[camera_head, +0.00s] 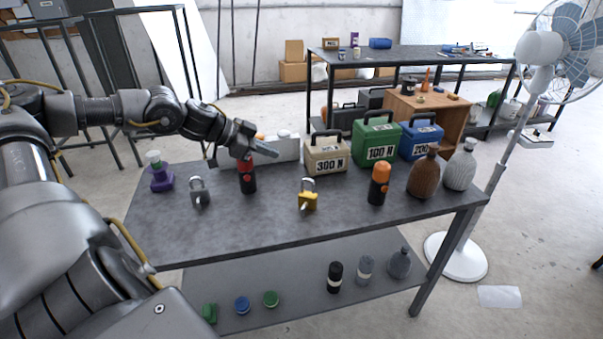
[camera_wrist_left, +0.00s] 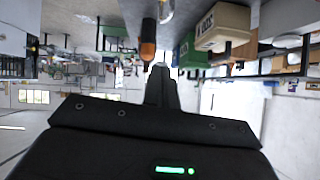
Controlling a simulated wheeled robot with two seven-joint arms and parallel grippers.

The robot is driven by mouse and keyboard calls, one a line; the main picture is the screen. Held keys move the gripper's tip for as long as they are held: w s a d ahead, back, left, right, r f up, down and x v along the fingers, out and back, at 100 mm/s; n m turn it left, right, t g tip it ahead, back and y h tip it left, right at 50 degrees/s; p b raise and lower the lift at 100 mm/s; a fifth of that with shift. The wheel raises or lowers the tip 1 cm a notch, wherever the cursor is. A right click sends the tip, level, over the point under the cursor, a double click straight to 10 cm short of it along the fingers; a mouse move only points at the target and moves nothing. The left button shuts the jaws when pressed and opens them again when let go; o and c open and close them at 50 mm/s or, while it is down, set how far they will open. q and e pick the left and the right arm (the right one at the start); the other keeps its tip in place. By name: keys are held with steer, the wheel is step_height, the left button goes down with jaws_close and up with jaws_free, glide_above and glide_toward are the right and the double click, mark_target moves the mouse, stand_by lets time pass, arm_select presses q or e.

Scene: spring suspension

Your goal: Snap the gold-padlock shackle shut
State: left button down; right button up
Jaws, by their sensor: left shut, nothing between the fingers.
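The gold padlock (camera_head: 308,202) stands on the grey table, with its silver shackle (camera_head: 308,184) pointing up. From here I cannot tell whether the shackle is fully seated. My left gripper (camera_head: 272,153) is shut and empty, in the air up and to the left of the gold padlock, apart from it. Its closed fingers (camera_wrist_left: 160,80) also show in the left wrist view, pointing toward the boxes. My right gripper is out of view.
A red-and-black bottle (camera_head: 247,178) stands below my left gripper. An orange-topped bottle (camera_head: 379,185) is right of the gold padlock. Beige (camera_head: 326,155), green (camera_head: 376,142) and blue (camera_head: 421,138) weight boxes line the back. The table front (camera_head: 250,228) is clear.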

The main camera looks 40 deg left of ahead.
arm_select(q)
steer(key=s+a+f+p+x, duration=0.1)
steer(key=p+x, duration=0.5)
steer(key=x, duration=0.7)
steer(key=shift+f, duration=0.65)
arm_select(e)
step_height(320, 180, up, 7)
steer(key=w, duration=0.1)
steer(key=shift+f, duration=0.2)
arm_select(q)
steer(key=shift+s+a, duration=0.1)
steer(key=shift+s, duration=0.05)
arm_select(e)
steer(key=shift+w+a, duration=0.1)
arm_select(q)
steer(key=shift+s+f, duration=0.1)
steer(key=shift+f, duration=0.9)
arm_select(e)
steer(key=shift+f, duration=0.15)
